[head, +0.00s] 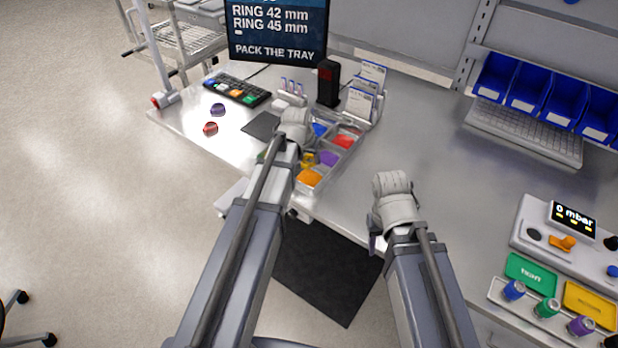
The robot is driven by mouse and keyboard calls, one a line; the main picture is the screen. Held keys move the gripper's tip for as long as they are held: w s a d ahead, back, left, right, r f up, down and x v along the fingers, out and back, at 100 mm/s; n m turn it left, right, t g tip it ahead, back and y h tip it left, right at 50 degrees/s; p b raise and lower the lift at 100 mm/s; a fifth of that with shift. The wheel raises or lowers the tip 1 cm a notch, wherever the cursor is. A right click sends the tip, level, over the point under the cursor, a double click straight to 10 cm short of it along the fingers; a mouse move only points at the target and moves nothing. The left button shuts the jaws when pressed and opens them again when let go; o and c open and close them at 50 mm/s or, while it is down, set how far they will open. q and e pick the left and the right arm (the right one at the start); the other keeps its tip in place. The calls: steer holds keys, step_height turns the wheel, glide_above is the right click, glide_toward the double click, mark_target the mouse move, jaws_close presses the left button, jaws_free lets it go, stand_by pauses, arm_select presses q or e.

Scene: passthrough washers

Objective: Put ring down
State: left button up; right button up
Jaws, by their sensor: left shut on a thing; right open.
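My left gripper (277,149) is at the left edge of the clear compartment tray (348,153), shut on a ring that its own wrist and arm mostly hide. A small greenish patch shows beside its fingers, too small to identify. The tray holds blue, red, purple, yellow and orange pieces in its compartments. A purple ring-like piece (218,110) and a red one (210,128) lie on the table to the left. My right gripper (375,241) is open and empty, near the table's front edge, to the right of the tray.
A dark pad (261,125) lies left of the tray. A black box with coloured keys (237,90), a black upright device (328,83) and a card holder (362,100) stand behind. A keyboard (525,132) and a gauge unit (560,232) are right. The centre-right table is clear.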

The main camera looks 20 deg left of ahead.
mark_target(308, 162)
arm_select(q)
steer(key=shift+f+b, duration=0.85)
steer(key=shift+f, duration=0.65)
arm_select(e)
steer(key=shift+f, duration=1.5)
arm_select(q)
steer(key=shift+f, duration=0.1)
arm_select(e)
steer(key=shift+f, duration=0.1)
arm_select(q)
step_height(308, 162, down, 4)
steer(key=b, duration=0.3)
steer(key=shift+r+b, duration=0.25)
steer(key=shift+b, duration=0.1)
arm_select(e)
step_height(308, 162, down, 4)
steer(key=shift+r, duration=0.25)
arm_select(q)
steer(key=shift+f, duration=0.15)
steer(key=o, duration=1.3)
arm_select(e)
steer(key=shift+f, duration=0.15)
arm_select(q)
steer(key=shift+r, duration=0.2)
arm_select(e)
steer(key=shift+r, duration=0.2)
